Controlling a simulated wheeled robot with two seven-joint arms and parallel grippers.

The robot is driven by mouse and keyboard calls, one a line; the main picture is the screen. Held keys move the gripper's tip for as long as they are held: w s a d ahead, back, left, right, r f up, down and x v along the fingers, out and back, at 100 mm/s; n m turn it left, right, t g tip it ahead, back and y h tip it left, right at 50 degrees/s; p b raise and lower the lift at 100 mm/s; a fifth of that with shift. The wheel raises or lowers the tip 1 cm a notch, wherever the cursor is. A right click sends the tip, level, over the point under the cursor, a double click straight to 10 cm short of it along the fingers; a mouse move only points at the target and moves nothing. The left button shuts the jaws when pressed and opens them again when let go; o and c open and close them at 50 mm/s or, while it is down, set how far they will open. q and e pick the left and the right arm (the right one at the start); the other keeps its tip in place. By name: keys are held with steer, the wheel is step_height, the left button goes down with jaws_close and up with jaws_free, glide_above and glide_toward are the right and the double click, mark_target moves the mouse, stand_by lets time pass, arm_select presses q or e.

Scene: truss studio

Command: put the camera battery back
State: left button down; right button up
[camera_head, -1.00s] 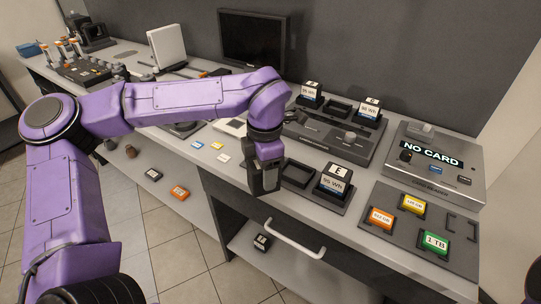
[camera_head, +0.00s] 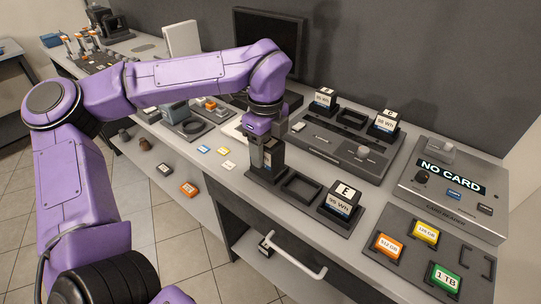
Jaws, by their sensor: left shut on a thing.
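My left gripper (camera_head: 264,146) points down over the left end of a dark battery tray (camera_head: 315,213) near the table's front edge. It is shut on a dark camera battery (camera_head: 268,164), which is largely hidden by the fingers. The battery is upright at the tray's left place; I cannot tell whether it is fully seated. The tray's middle slot (camera_head: 301,187) is empty. A battery marked E, 95 Wh (camera_head: 340,201) stands in the right slot. My right gripper is not in view.
Behind is a grey charger (camera_head: 335,147) with two batteries (camera_head: 324,99) (camera_head: 385,124) and an empty bay between them. A card reader (camera_head: 450,190) reads NO CARD. A card mat (camera_head: 400,217) holds orange, yellow and green cards. A drawer handle (camera_head: 290,256) juts out in front.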

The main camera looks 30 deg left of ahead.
arm_select(q)
steer(key=w+a+f+p, duration=0.1)
steer(key=w+f, duration=0.1)
steer(key=w+a+f+p, duration=0.1)
steer(key=w+a+f, duration=0.1)
steer(key=w+f, duration=0.1)
steer(key=w+a+f+p, duration=0.1)
steer(key=w+f, duration=0.1)
steer(key=shift+w+a+f, duration=0.2)
steer(key=shift+w, duration=0.1)
step_height(320, 180, down, 3)
steer(key=shift+r, duration=0.2)
steer(key=shift+w+f, duration=0.1)
steer(key=shift+f, duration=0.25)
steer(key=shift+f, duration=0.2)
steer(key=shift+c, duration=1.6)
jaws_free()
